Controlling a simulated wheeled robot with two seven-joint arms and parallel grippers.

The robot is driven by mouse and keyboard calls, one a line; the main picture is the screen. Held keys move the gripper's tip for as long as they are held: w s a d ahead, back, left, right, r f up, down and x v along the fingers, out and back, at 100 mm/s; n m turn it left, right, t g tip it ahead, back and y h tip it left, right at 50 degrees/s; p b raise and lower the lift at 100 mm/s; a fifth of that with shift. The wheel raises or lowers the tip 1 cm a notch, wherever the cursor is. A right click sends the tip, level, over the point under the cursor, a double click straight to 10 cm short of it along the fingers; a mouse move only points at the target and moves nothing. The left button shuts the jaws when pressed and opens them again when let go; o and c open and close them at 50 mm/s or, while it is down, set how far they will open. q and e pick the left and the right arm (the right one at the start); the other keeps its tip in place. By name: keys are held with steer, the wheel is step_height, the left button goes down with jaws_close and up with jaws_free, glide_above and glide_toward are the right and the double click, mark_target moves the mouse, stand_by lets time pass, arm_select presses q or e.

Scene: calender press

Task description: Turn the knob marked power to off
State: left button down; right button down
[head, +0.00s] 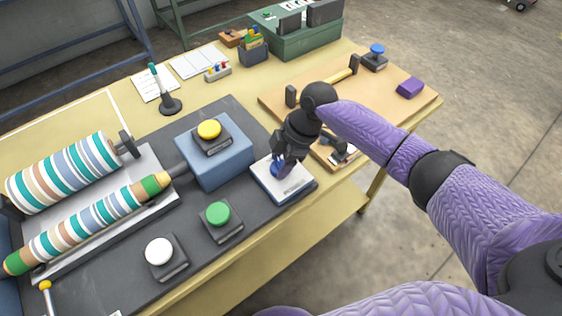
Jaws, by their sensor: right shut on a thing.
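A blue knob (276,172) sits on a white square plate (292,187) with a dark base, at the right front corner of the dark mat. My right gripper (279,163) comes down on it from above and is shut on the knob. The fingers cover part of the knob, so its pointer cannot be made out. Any marking on the plate is too small to read. My left gripper is not in view.
Yellow (209,129), green (217,211) and white (159,251) buttons stand left of the knob. Striped rollers (70,172) lie at the left. A wooden board (405,107) with a purple block (411,87) lies behind my right arm.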

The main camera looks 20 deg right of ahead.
steer(key=n+g+b, duration=0.1)
steer(key=n+b, duration=0.1)
steer(key=n, duration=0.1)
steer(key=shift+f+n+g, duration=0.1)
steer(key=shift+n+g, duration=0.2)
steer(key=shift+n, duration=0.5)
steer(key=shift+b, duration=0.3)
steer(key=shift+c, duration=0.3)
jaws_free()
steer(key=p+v, duration=0.2)
steer(key=v, duration=0.8)
steer(key=shift+w+a, duration=0.15)
steer(key=shift+w, duration=0.1)
